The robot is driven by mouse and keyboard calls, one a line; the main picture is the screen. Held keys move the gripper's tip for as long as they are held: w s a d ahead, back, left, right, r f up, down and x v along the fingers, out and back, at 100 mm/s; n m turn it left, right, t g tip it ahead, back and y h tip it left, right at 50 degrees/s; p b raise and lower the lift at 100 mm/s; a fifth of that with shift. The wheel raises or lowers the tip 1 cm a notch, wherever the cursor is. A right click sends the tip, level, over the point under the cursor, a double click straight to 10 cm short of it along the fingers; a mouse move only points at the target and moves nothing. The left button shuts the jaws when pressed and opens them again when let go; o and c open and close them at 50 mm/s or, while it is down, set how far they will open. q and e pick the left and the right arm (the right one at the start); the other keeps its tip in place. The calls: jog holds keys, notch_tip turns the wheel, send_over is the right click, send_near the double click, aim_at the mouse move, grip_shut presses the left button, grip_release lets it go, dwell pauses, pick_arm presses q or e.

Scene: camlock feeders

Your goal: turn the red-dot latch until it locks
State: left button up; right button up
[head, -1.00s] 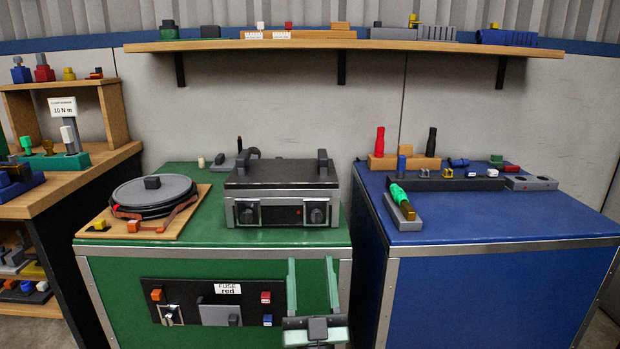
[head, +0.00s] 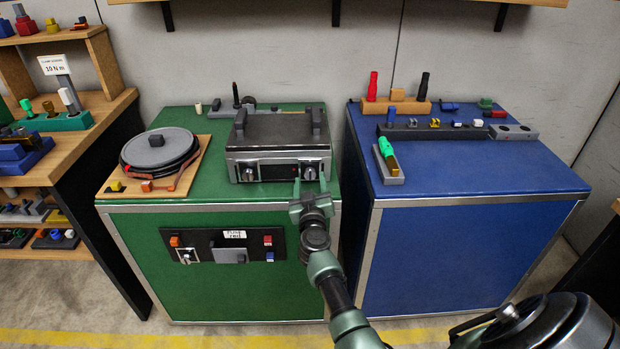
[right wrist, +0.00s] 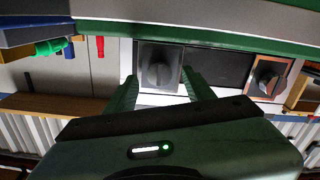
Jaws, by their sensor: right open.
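A grey box with a dark lid (head: 279,140) stands on the green cabinet. Its front carries a left turn latch (head: 249,174) and a right turn latch (head: 309,173), with a dark panel between them. A faint red dot shows on this panel, nearer the right latch. My right gripper (head: 310,185) is open in front of the right latch. In the right wrist view, which is upside down, that latch's dark knob (right wrist: 160,72) sits between the fingertips, with gaps at both sides. The other latch (right wrist: 268,78) is to the right there. My left gripper is not in view.
A cable reel (head: 157,150) on a wooden board stands left of the box. A fuse panel (head: 205,248) is on the cabinet front, below and left of my right gripper. The blue cabinet (head: 470,240) on the right bears several small parts.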

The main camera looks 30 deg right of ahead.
aim_at(310, 174)
jog(key=shift+x, duration=0.75)
jog(key=shift+w+d+b, duration=0.35)
jog(key=shift+w+b, duration=0.05)
jog(key=shift+w, duration=0.2)
grip_shut()
